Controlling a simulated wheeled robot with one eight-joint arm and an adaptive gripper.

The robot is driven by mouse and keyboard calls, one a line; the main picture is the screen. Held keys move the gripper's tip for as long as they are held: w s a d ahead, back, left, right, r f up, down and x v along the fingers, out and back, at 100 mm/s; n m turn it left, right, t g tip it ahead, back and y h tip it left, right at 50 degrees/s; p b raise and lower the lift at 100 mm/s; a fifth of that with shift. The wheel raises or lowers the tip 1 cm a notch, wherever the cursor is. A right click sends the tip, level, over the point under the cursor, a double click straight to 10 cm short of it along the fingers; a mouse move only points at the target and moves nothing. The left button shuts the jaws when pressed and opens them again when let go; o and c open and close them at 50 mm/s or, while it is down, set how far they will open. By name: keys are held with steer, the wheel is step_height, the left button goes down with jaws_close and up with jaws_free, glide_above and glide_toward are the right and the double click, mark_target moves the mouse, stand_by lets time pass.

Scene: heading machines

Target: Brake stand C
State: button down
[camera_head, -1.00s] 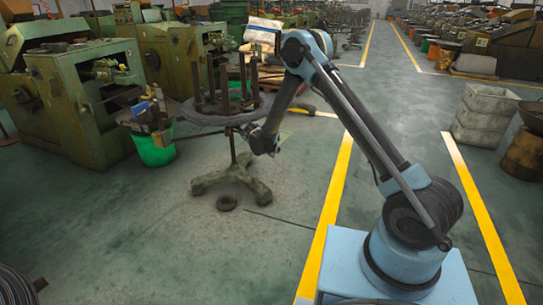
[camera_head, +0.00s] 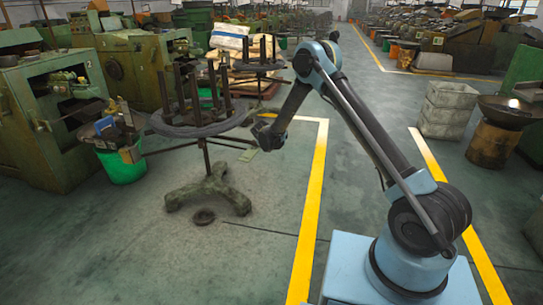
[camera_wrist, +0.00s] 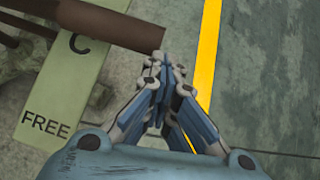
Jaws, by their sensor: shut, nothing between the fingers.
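Stand C is a round dark stand (camera_head: 160,129) with upright posts on top and a cross-shaped foot (camera_head: 208,193). In the wrist view a pale green plate (camera_wrist: 62,92) reads "C" and "FREE". A brown bar (camera_wrist: 115,25) crosses above the plate near the "C"; its blunt end is close to my fingertips. I take it for the brake lever. My gripper (camera_wrist: 162,65) is shut and empty, just beside and below that bar end in the picture; I cannot tell whether they touch. In the head view my gripper (camera_head: 266,134) is right of the stand.
A green bucket (camera_head: 122,167) and green machines (camera_head: 50,120) stand left of the stand. Grey crates (camera_head: 447,110) are at right. The floor between the yellow lines is clear.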

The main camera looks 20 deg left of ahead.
steer(key=w, duration=1.4)
steer(key=shift+a, duration=0.25)
steer(key=s+d+r, duration=0.5)
steer(key=s+r, duration=0.3)
steer(key=s, duration=0.1)
steer(key=shift+s, duration=0.15)
